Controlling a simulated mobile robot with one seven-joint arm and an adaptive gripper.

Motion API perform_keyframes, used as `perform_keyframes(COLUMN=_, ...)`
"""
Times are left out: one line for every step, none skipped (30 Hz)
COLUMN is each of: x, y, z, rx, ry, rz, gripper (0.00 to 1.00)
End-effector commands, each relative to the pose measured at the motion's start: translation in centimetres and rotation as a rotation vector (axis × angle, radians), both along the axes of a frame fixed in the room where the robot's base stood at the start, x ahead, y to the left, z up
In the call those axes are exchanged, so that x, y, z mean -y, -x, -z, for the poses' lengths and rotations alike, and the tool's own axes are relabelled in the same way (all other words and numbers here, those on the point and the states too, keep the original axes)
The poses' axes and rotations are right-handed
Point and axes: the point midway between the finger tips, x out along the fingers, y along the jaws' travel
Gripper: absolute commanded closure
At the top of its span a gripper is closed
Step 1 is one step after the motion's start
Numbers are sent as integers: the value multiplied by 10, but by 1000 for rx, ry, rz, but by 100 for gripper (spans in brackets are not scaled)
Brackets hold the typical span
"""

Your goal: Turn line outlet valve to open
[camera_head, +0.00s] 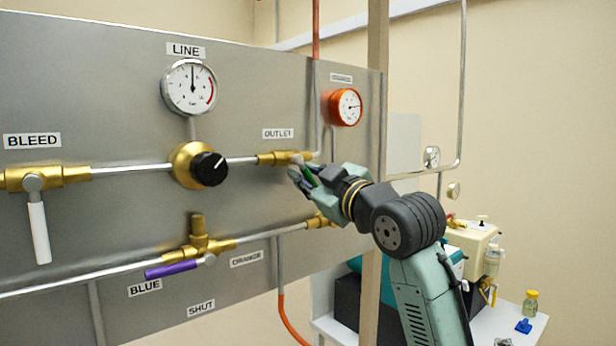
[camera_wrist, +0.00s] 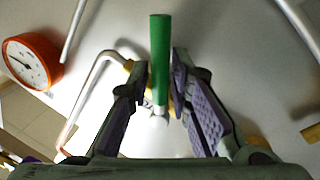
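The line outlet valve is a brass body (camera_head: 278,158) on the upper pipe under the OUTLET label (camera_head: 278,133). Its green lever (camera_head: 310,177) slants down and right from the body, across the pipe, partly hidden by my gripper (camera_head: 304,177). In the wrist view the green lever (camera_wrist: 160,62) stands between the two fingers of my gripper (camera_wrist: 158,75). The fingers are apart, one on each side of the lever. The right finger is very near it; whether it touches is unclear. A gap shows on the left side.
The LINE gauge (camera_head: 190,87) and black-knobbed regulator (camera_head: 208,169) are left of the valve. A small orange gauge (camera_head: 345,107) is close above right. The white BLEED lever (camera_head: 39,232) and purple BLUE lever (camera_head: 172,269) are farther off. A post (camera_head: 377,80) stands beside my arm.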

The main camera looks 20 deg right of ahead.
Motion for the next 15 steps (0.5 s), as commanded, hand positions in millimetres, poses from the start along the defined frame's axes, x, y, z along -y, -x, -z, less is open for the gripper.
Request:
perform_keyframes(x=0, y=0, z=0, rx=0, ry=0, rz=0, gripper=76)
perform_keyframes(x=0, y=0, z=0, rx=0, ry=0, rz=0, gripper=74)
perform_keyframes(x=0, y=0, z=0, rx=0, ry=0, rz=0, gripper=71)
perform_keyframes(x=0, y=0, z=0, rx=1, ry=0, rz=-1, gripper=69)
perform_keyframes(x=0, y=0, z=0, rx=1, ry=-1, rz=-1, gripper=68)
perform_keyframes(x=0, y=0, z=0, rx=1, ry=-1, rz=-1, gripper=68)
perform_keyframes(x=0, y=0, z=0, rx=1, ry=-1, rz=-1, gripper=68)
perform_keyframes(x=0, y=0, z=0, rx=1, ry=-1, rz=-1, gripper=68)
perform_keyframes(x=0, y=0, z=0, rx=1, ry=-1, rz=-1, gripper=68)
perform_keyframes(x=0, y=0, z=0, rx=1, ry=-1, rz=-1, gripper=68)
perform_keyframes(x=0, y=0, z=0, rx=1, ry=-1, rz=-1, gripper=68)
perform_keyframes(x=0, y=0, z=0, rx=1, ry=-1, rz=-1, gripper=68)
perform_keyframes(x=0, y=1, z=0, rx=1, ry=-1, rz=0, gripper=68)
perform_keyframes(x=0, y=2, z=0, rx=1, ry=-1, rz=0, gripper=68)
perform_keyframes(x=1, y=4, z=0, rx=2, ry=-1, rz=-1, gripper=68)
